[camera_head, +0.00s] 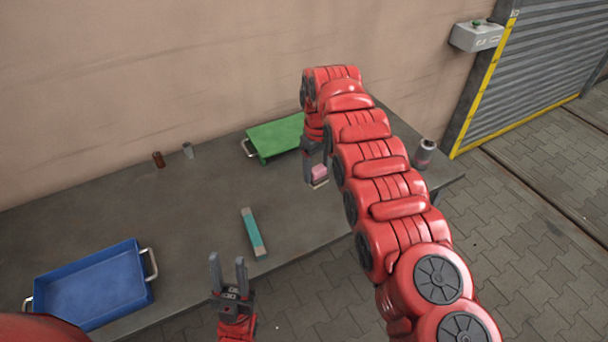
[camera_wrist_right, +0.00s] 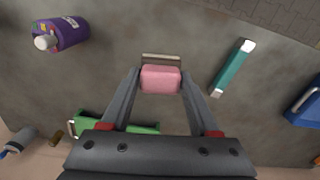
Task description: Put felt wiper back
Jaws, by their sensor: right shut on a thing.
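My right gripper (camera_head: 314,172) is shut on a pink block, likely the felt wiper (camera_head: 319,172), in front of the green tray. In the right wrist view, the pink block (camera_wrist_right: 160,80) sits between the fingertips (camera_wrist_right: 160,76). A thin pale strip (camera_wrist_right: 161,57) shows just beyond it; I cannot tell whether it belongs to the block. I also cannot tell whether the block touches the table. My left gripper (camera_head: 228,259) is open and empty at the table's front edge.
A green tray (camera_head: 274,137) stands at the back. A teal strip with pale ends (camera_head: 253,232) lies mid-table. A blue tray (camera_head: 96,286) is at the left, a purple canister (camera_wrist_right: 62,34) at the right end. A brown jar (camera_head: 158,159) and small cup (camera_head: 188,150) stand near the wall.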

